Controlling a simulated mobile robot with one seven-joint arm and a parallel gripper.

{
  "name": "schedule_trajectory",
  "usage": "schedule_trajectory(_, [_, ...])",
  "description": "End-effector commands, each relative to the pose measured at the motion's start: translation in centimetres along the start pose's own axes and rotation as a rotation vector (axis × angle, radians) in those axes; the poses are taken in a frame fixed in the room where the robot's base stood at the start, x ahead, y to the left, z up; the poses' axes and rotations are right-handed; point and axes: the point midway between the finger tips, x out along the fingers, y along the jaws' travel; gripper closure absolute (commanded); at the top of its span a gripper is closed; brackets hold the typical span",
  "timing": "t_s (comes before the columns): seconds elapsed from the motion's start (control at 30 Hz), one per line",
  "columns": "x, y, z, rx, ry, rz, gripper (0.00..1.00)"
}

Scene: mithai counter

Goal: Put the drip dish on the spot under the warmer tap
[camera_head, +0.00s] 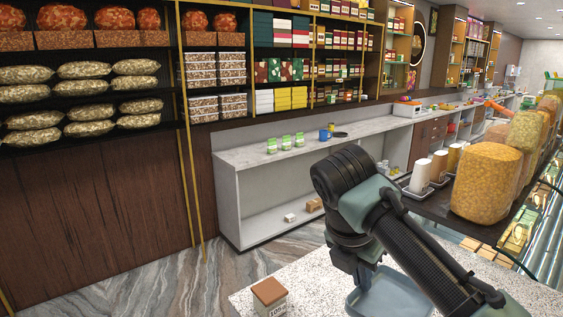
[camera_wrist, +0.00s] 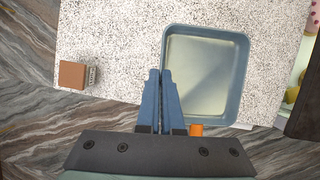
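The drip dish (camera_head: 392,299) is a shallow blue-grey rectangular tray with rounded corners. It is at the bottom of the head view, over the speckled counter and partly behind my arm. In the wrist view the dish (camera_wrist: 238,85) looks empty, and its left wall runs between my fingertips. My gripper (camera_wrist: 160,75) has its blue fingers nearly together, one on each side of that wall. I cannot tell whether the dish rests on the counter or is slightly raised. I cannot make out the warmer tap or the spot under it.
A small brown-topped box (camera_head: 269,296) stands on the speckled counter (camera_head: 310,285), left of the dish; bare counter lies between them. A dark counter with cups and large bags of snacks (camera_head: 485,182) is at the right. A low white shelf unit (camera_head: 290,160) stands behind.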

Motion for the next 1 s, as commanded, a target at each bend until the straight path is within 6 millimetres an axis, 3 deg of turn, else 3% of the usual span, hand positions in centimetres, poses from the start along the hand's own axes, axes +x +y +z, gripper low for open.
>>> schedule_trajectory(0.17, [1.1, -0.1, -2.1, 0.122, 0.003, -0.051, 1.00])
schedule_trajectory(0.57, [5.3, -1.4, -9.7, 0.640, -0.004, -0.272, 1.00])
schedule_trajectory(1.0, [11.0, -2.9, -20.0, 1.310, 0.005, -0.554, 1.00])
